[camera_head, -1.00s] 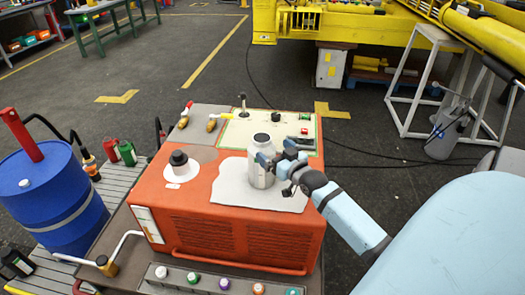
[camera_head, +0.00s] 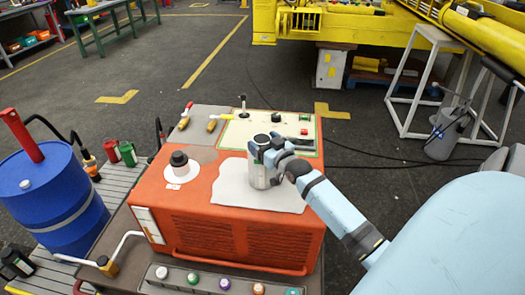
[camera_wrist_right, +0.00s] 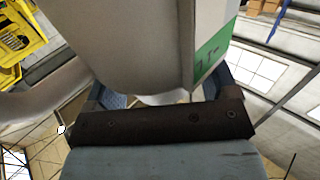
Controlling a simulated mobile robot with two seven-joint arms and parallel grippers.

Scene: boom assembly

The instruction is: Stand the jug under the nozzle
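A grey metal can with a dark cap, apparently the jug (camera_head: 259,174), stands upright on a white pad (camera_head: 228,190) on top of the orange machine. My right gripper (camera_head: 263,150) is at its upper body, with fingers around it. In the right wrist view the pale body (camera_wrist_right: 135,45), with a green label and a curved handle at left, fills the space between the fingers (camera_wrist_right: 166,92). I cannot tell whether they press on it. A black and orange hose end (camera_head: 90,166), possibly the nozzle, hangs right of the blue drum. My left gripper is not in view.
The orange machine (camera_head: 235,236) carries a black knob (camera_head: 179,160) left of the pad and levers behind. The blue drum (camera_head: 48,200) with a red handle stands at left, beside red and green containers (camera_head: 120,153). Several coloured buttons line the front strip.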

